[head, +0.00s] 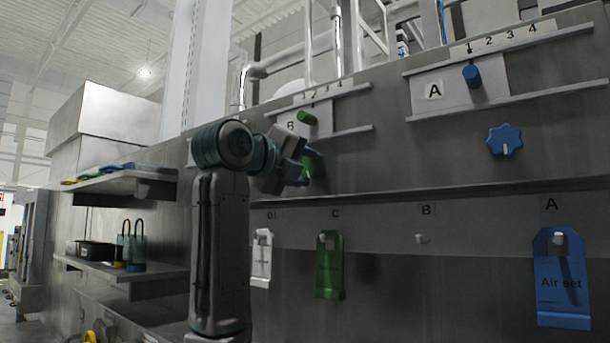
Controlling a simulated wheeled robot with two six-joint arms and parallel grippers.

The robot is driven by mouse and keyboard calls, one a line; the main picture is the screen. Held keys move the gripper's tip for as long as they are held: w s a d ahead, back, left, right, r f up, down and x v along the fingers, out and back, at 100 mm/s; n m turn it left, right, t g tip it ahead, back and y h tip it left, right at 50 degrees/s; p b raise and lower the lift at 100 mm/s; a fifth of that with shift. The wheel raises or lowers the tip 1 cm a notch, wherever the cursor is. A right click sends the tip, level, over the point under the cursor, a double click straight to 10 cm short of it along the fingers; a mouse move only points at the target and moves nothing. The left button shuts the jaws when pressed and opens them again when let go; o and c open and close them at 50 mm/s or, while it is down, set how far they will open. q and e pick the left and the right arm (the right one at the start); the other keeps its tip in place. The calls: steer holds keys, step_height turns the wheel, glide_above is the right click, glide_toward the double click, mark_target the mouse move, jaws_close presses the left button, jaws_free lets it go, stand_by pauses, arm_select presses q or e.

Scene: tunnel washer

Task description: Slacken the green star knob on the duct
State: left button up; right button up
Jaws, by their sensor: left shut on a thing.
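The green star knob (308,166) sits on the duct face below the slider marked B. My left gripper (306,163) reaches it from the left and is shut on it. The gripper and its wrist hide much of the knob, so how it is turned cannot be told. A green slider handle (307,117) stands just above the gripper on the scale marked 1 to 4. My right gripper is not in view.
A blue star knob (505,140) and blue slider (471,75) are at right, marked A. Below hang a blue tag (562,280), a green tag (330,265) and a white tag (262,259) on pegs; peg B (422,239) is bare. Shelves (125,183) stand at left.

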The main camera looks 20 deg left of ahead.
arm_select(q)
steer(key=n+b, duration=0.2)
steer(key=n, duration=0.1)
steer(key=shift+f+n, duration=0.1)
steer(key=shift+n, duration=0.3)
steer(key=n+b, duration=0.2)
steer(key=n, duration=0.2)
steer(key=shift+n, duration=0.3)
steer(key=n+b, duration=0.2)
steer(key=n, duration=0.2)
steer(key=n+b, duration=0.1)
steer(key=n, duration=0.3)
steer(key=n+b, duration=0.1)
steer(key=n, duration=0.2)
steer(key=shift+n+b, duration=0.3)
steer(key=n+b, duration=0.1)
steer(key=n, duration=0.3)
steer(key=shift+n, duration=0.3)
steer(key=n+b, duration=0.1)
steer(key=n, duration=0.3)
steer(key=shift+w+f+b, duration=0.1)
steer(key=shift+b, duration=0.3)
steer(key=shift+n+b, duration=0.4)
steer(key=shift+n, duration=1.4)
